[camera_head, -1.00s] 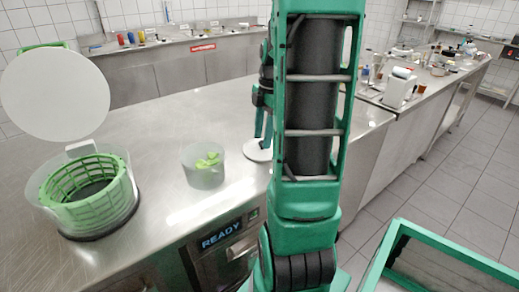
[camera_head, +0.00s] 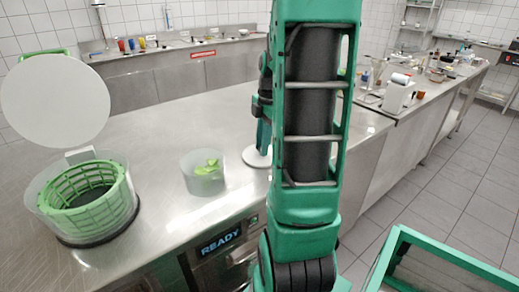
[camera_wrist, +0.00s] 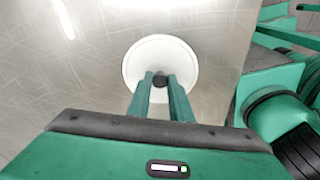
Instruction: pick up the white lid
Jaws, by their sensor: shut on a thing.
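The white lid (camera_wrist: 160,50) is a round disc with a dark knob at its middle, seen from above in the wrist view. My gripper (camera_wrist: 160,82) is shut on that knob, with a green finger on each side of it. In the head view the lid (camera_head: 254,158) shows as a white disc at the counter, partly hidden behind my arm. The fingers (camera_head: 263,140) come down on it from above. I cannot tell whether the lid touches the counter or is slightly above it.
A clear tub (camera_head: 203,174) with green pieces stands left of the lid. A clear bowl with a green basket (camera_head: 88,190) and a raised round white cover (camera_head: 55,100) is at the far left. The steel counter (camera_head: 165,125) is clear between them.

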